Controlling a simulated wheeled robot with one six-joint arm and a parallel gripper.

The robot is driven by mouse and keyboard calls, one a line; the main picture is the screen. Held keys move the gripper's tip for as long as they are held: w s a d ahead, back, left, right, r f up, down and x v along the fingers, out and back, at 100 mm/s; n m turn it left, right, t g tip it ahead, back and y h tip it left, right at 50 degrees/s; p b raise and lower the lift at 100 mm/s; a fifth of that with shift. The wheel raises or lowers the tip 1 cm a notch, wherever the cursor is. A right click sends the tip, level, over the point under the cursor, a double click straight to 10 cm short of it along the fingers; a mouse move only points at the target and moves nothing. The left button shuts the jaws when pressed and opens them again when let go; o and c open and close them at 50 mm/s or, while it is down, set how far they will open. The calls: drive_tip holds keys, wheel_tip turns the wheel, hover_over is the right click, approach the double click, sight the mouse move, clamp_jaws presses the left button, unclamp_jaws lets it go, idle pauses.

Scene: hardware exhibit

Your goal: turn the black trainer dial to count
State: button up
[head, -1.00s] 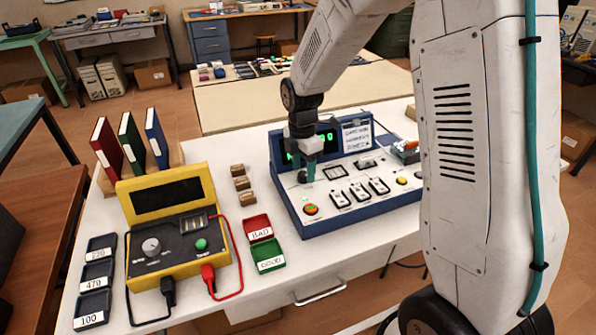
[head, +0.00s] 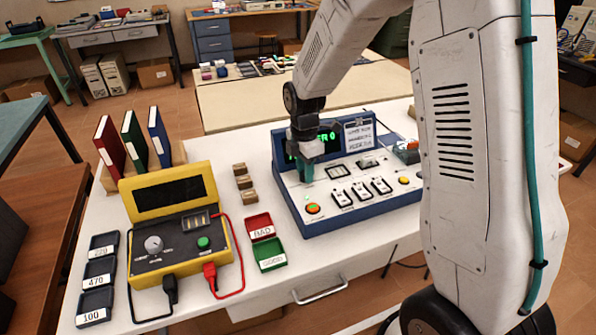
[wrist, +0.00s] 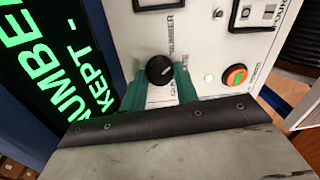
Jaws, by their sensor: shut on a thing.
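The trainer (head: 345,222) is a blue console with a pale sloped panel on the white bench in the head view. Its black dial (wrist: 160,69) shows in the wrist view, with a short white mark on its face. The word NUMBER is printed beside the dial; another label is partly hidden by a finger. My gripper (wrist: 161,80) is shut on the dial, one teal finger on each side. In the head view my gripper (head: 305,174) stands over the panel's left part and hides the dial. The green display (wrist: 60,60) reads NUMBER and KEPT.
Several switches (head: 362,190) line the panel. A yellow meter (head: 180,235), red tray (head: 260,226) and green tray (head: 268,254) stand to the left. Small wooden blocks (head: 243,183) lie behind the trays.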

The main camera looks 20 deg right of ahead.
drive_tip(key=m, duration=0.4)
drive_tip(key=shift+d, duration=0.2)
drive_tip(key=m, duration=0.4)
drive_tip(key=shift+m, duration=0.3)
drive_tip(key=m, duration=0.4)
drive_tip(key=shift+y, duration=0.3)
drive_tip(key=shift+m, duration=2.4)
drive_tip(key=o, duration=1)
drive_tip(key=shift+d+r, duration=0.15)
drive_tip(key=shift+r, duration=1.8)
drive_tip(key=shift+d+r, duration=0.1)
drive_tip(key=shift+r, duration=1.8)
